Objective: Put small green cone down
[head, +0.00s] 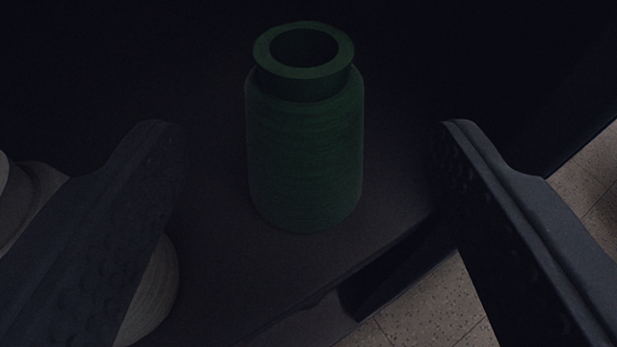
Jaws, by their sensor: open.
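The small green cone (305,155) stands upright on a dark surface (225,275) in the upper middle of the head view. It looks like a green spool with a flanged, hollow top. My gripper (305,125) is open, with one dark finger on each side of the cone. There is a clear gap between the cone and each finger, and neither finger appears to touch it. The cone's base rests on the surface and nothing hides its front.
A pale rounded object (155,285) is partly hidden behind my left finger, with more pale shapes at the left edge. The dark surface ends at a diagonal edge at lower right. Speckled floor tiles (425,300) lie beyond it. The background is very dark.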

